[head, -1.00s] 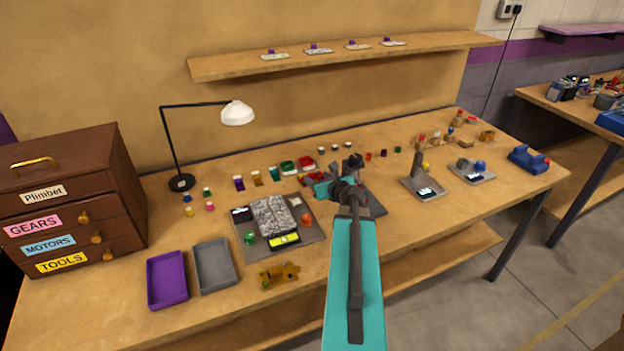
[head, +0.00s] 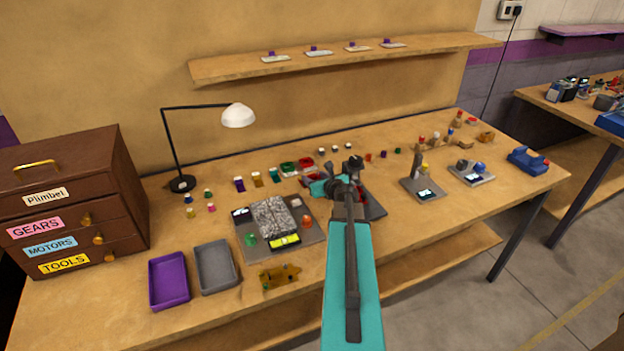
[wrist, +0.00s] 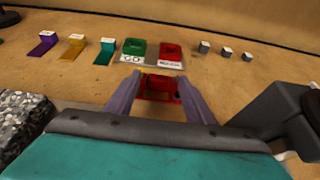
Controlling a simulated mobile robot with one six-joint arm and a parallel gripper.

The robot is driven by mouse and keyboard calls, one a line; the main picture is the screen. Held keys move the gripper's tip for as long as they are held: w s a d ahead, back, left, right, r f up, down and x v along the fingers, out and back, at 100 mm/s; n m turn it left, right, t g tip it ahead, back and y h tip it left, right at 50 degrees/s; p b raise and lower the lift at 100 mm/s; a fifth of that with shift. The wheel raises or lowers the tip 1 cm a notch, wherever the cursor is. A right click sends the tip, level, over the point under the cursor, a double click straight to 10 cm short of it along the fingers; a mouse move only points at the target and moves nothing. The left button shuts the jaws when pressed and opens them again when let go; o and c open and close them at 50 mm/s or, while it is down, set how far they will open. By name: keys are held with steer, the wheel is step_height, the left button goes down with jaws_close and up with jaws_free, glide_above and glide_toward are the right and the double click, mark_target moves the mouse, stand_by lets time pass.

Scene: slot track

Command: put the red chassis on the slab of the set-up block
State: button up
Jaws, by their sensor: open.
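The red chassis (wrist: 160,87) lies on the table between the two fingers of my gripper (wrist: 160,84) in the wrist view. The fingers are apart, one on each side of it; whether they touch it I cannot tell. In the head view the chassis (head: 311,182) is a small red patch left of my arm, partly hidden by my teal gripper body (head: 321,188). The set-up block appears to be the grey base (head: 308,232) with a speckled grey slab (head: 272,216) on top, left of my gripper. The slab's top is bare. Its edge shows at the left in the wrist view (wrist: 18,120).
Green (wrist: 134,49) and red (wrist: 171,51) labelled holders stand just behind the chassis. A dark grey device (wrist: 275,115) stands close on the right. On the slab's base are a lit yellow display (head: 285,241) and small coloured parts. Purple (head: 169,281) and grey (head: 216,267) trays stand front left.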

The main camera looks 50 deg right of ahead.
steer(key=shift+w+d+f, duration=0.2)
steer(key=shift+w+f, duration=0.05)
steer(key=shift+w, duration=0.3)
steer(key=c, duration=1.1)
